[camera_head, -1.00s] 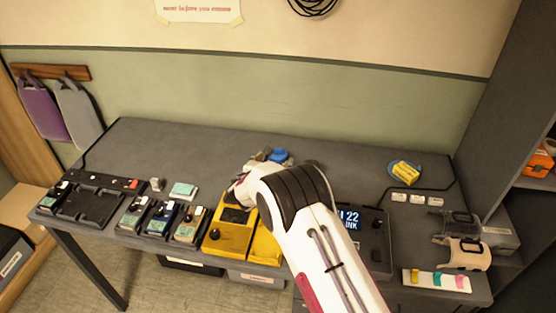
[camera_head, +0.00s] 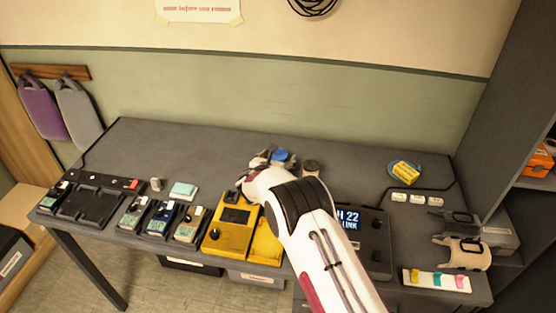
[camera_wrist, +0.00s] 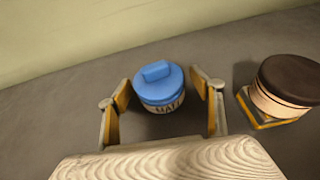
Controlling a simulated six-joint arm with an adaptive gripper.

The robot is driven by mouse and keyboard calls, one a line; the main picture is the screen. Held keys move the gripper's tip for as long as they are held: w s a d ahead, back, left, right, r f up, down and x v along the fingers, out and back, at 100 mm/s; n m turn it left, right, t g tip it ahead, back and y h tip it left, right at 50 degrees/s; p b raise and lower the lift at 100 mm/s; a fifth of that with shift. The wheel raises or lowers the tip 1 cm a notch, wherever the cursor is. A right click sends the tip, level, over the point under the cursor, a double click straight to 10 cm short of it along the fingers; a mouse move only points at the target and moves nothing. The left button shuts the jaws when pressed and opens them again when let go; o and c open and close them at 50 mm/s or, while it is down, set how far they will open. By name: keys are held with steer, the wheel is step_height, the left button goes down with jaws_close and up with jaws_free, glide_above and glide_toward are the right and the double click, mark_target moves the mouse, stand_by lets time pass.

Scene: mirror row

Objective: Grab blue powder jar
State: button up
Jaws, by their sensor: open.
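The blue powder jar (camera_wrist: 160,88) has a blue lid with a raised block on top and a pale lettered band. In the wrist view it stands upright between the two open fingers of my gripper (camera_wrist: 162,97), with a gap on each side. In the head view the jar's blue top (camera_head: 281,155) shows at the back of the table, just beyond my gripper (camera_head: 270,158). My arm covers part of that area. I cannot tell whether a finger touches the jar.
A dark-lidded jar (camera_wrist: 290,85) stands close to the right of my gripper, also seen in the head view (camera_head: 311,168). A yellow box device (camera_head: 230,233) and a display unit (camera_head: 365,235) lie in front. A yellow sponge (camera_head: 406,171) sits on a blue dish farther right.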

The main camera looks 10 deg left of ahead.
mark_target(277, 155)
steer(key=c, duration=1.4)
steer(key=shift+o, duration=0.2)
steer(key=shift+r, duration=0.15)
steer(key=shift+s+r, duration=0.2)
steer(key=shift+r, duration=0.15)
step_height(277, 155, up, 6)
steer(key=shift+f, duration=0.1)
steer(key=shift+s+r, duration=0.2)
steer(key=shift+s, duration=0.05)
steer(key=s, duration=1.9)
